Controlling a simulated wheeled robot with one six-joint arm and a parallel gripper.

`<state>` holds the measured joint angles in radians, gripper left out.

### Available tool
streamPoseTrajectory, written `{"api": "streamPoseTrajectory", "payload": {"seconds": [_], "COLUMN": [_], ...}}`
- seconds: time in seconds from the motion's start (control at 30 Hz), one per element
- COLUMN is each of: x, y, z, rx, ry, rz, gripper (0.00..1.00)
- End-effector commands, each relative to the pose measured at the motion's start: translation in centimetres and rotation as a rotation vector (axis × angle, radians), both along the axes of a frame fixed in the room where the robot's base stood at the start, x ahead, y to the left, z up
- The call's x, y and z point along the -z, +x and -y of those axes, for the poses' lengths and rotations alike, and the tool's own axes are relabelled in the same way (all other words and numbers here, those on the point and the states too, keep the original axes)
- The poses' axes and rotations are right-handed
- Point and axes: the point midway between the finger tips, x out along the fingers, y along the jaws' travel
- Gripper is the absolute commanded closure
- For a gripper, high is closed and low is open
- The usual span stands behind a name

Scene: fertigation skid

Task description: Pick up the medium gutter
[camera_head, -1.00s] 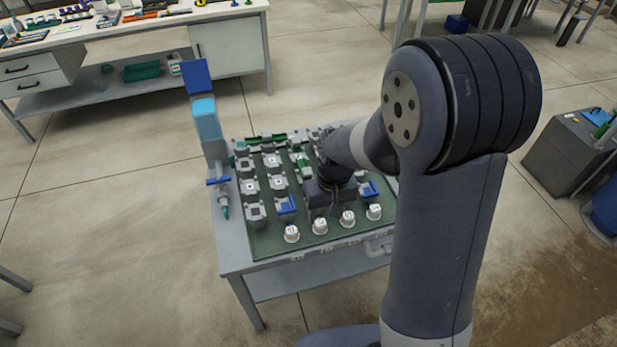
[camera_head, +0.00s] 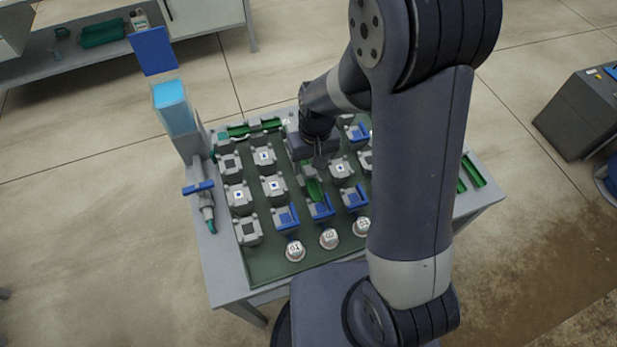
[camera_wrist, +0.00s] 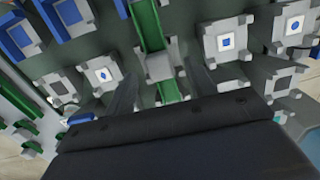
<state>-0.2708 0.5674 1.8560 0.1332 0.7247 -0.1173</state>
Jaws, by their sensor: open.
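Several green gutters show on the skid's table, and I cannot tell for certain which is the medium one. One green gutter (camera_head: 315,190) lies in the middle column, just in front of my gripper (camera_head: 320,163). In the wrist view this green gutter (camera_wrist: 148,25) runs through a grey block (camera_wrist: 160,66). My gripper's two fingers stand apart on either side of that block, with nothing held. Shorter green gutters (camera_head: 238,131) lie at the back left, partly near my arm. Another green gutter (camera_head: 473,170) lies at the right edge.
Grey blocks (camera_head: 238,197) and blue-topped blocks (camera_head: 286,217) stand in rows around the middle. White round caps (camera_head: 295,251) line the front. A tall blue-topped post (camera_head: 176,110) with a blue valve handle (camera_head: 197,188) rises at the left edge. A workbench stands behind.

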Motion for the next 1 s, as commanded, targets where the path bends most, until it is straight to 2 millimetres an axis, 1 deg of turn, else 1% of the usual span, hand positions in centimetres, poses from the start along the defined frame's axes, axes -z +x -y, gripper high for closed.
{"api": "streamPoseTrajectory", "payload": {"seconds": [0.03, 0.1, 0.37, 0.9, 0.97, 1.0], "x": [1.11, 1.51, 1.43, 1.43, 1.43, 1.42], "y": [-0.01, -0.01, -0.01, -0.01, -0.01, 0.0], "z": [-0.06, -0.1, -0.12, -0.11, -0.11, -0.11], "rx": [0.0, 0.0, 0.0, 0.0, 0.0, 0.0], "ry": [0.0, 0.0, 0.0, 0.0, 0.0, 0.0], "rz": [0.0, 0.001, 0.001, 0.001, 0.001, 0.001], "gripper": [0.47, 0.47, 0.47, 0.91, 0.96, 0.97]}}
